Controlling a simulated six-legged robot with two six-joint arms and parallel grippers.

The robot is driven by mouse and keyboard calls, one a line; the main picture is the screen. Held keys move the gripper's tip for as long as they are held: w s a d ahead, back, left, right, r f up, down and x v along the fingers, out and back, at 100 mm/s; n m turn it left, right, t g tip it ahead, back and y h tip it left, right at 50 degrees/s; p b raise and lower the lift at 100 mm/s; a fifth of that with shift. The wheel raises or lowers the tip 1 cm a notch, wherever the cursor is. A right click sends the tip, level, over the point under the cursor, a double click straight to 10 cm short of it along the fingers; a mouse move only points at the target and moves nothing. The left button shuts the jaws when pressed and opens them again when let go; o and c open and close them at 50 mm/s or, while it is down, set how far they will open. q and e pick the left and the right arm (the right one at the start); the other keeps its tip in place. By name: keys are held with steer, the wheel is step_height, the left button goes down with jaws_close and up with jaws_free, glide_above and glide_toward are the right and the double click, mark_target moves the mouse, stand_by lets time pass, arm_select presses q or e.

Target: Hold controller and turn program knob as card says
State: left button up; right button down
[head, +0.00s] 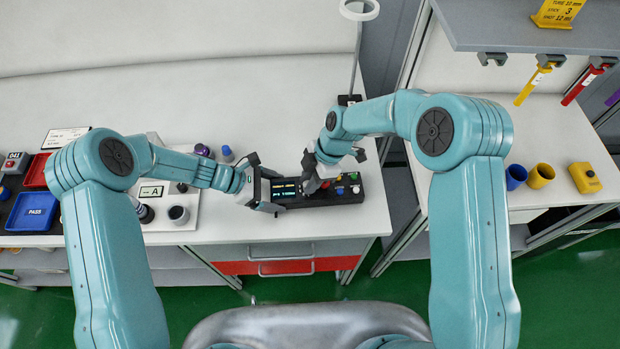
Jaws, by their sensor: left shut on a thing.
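The controller (372,199) is a long black box near the table's front edge, with a small lit display and several coloured buttons or knobs on top. My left gripper (268,192) is shut on the controller's left end. My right gripper (314,174) points down over the middle of the controller, beside the display; its fingers hide part of the top, and I cannot tell whether they touch a knob. I cannot make out which knob is the program knob. A white card (66,137) lies at the far left; its text is too small to read.
A board marked A (151,191) with dark cups stands left of the controller. A blue PASS tray (33,211) and a red tray (36,170) are farther left. A lamp (358,10) rises behind the controller. Blue and yellow cups (541,176) stand on the right bench.

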steer(key=shift+m, duration=0.3)
steer(key=m+t, duration=0.1)
steer(key=m, duration=0.2)
steer(key=shift+s+t, duration=0.1)
steer(key=shift+t, duration=0.3)
steer(key=shift+s+m+t, duration=0.1)
steer(key=shift+m+t, duration=0.5)
steer(key=shift+m, duration=1.4)
